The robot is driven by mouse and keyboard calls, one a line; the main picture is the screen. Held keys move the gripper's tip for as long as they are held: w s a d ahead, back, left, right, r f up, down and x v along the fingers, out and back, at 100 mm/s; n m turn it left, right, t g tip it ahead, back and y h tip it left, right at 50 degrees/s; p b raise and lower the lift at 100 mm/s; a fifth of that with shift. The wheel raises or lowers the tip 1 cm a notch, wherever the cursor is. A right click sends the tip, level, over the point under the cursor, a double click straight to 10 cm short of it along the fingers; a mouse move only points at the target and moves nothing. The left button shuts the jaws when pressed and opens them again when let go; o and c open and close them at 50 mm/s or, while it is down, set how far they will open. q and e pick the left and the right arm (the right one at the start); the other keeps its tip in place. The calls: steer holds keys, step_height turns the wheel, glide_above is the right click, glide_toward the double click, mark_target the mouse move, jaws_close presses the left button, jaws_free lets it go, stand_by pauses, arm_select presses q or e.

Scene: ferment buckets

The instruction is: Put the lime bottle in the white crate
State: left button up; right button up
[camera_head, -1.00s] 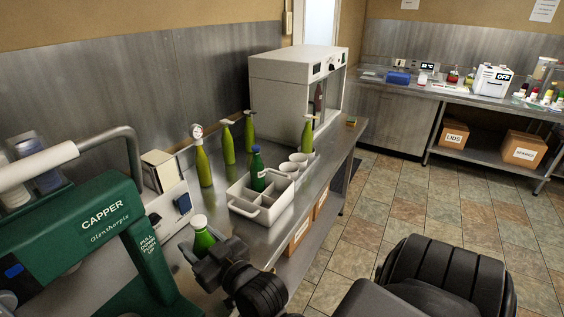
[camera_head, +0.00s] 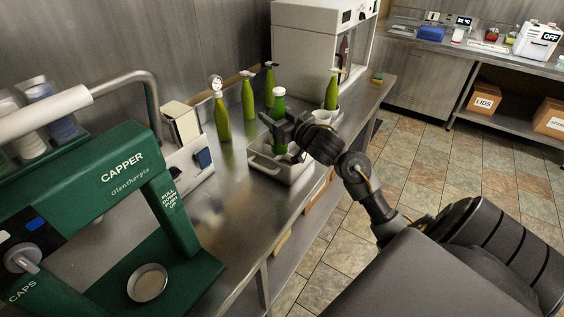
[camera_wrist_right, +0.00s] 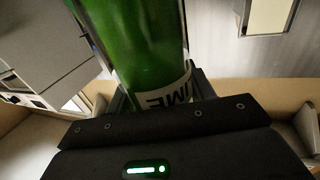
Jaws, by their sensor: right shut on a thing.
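The lime bottle (camera_head: 279,108) is green with a pale cap. My right gripper (camera_head: 279,131) is shut on it and holds it roughly upright over the white crate (camera_head: 285,177). In the right wrist view the lime bottle (camera_wrist_right: 148,45) fills the space between the fingers, and part of a white label reading "IME" shows. The crate has compartments, but my gripper and the bottle hide much of its inside. I cannot tell whether the bottle's base is above the crate or inside a compartment. My left gripper is not in view.
Olive-green bottles with fitted tops (camera_head: 222,118) stand behind the crate, and another (camera_head: 331,92) stands to its right. A white cup (camera_head: 321,116) is close to the crate's right. The green capper (camera_head: 120,190) is at left. The steel counter is clear between capper and crate.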

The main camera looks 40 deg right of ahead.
arm_select(q)
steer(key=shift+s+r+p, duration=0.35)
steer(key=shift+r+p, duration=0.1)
steer(key=shift+p, duration=0.1)
arm_select(e)
steer(key=d+f+y, duration=0.1)
steer(key=d+f, duration=0.2)
steer(key=f, duration=0.7)
steer(key=shift+w+f+n+y, duration=0.3)
steer(key=shift+w+f+n, duration=0.05)
steer(key=shift+f+n, duration=0.05)
steer(key=shift+f, duration=0.1)
steer(key=o, duration=1.4)
